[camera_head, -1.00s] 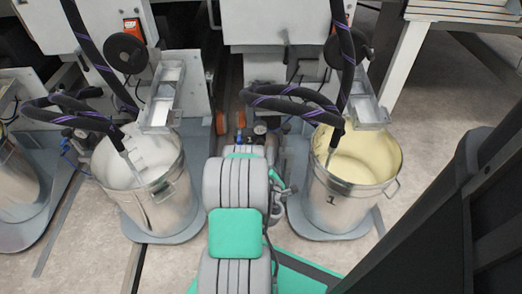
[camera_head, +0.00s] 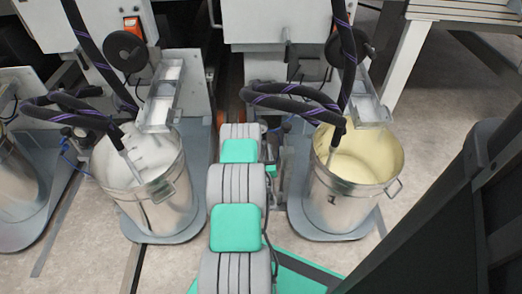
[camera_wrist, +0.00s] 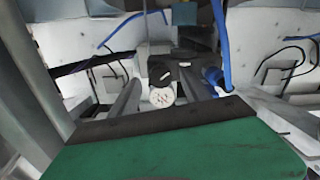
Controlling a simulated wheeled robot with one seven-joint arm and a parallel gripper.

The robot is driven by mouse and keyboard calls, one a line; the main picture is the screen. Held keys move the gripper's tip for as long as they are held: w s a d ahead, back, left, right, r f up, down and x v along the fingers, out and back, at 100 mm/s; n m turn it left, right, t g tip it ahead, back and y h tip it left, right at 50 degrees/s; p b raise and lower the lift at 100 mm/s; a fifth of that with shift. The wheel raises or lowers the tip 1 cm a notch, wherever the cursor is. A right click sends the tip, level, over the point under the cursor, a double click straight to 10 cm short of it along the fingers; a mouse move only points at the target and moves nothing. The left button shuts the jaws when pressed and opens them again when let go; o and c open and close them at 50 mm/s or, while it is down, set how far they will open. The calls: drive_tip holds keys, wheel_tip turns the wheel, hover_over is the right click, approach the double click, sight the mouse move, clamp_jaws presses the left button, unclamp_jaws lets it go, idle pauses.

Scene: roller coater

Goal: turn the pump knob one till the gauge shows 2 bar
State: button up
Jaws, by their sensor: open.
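In the wrist view, a small round white gauge (camera_wrist: 161,97) faces me near the middle. Its marks and needle are too small and blurred to read. A black knob (camera_wrist: 160,72) sits just above it, on a dark pump fitting. My gripper (camera_wrist: 161,80) is open, with one grey finger on each side of the gauge and knob. I see no finger clearly touching the knob. In the head view my arm covers the gripper, the gauge and the knob.
In the head view, a bucket with white content (camera_head: 150,200) stands left of my arm and one with yellow content (camera_head: 335,205) right. Black hoses (camera_head: 295,95) hang above them. Blue tubes (camera_wrist: 221,45) run close to the fitting in the wrist view.

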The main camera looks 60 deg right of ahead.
drive_tip(key=shift+x, duration=0.85)
clamp_jaws()
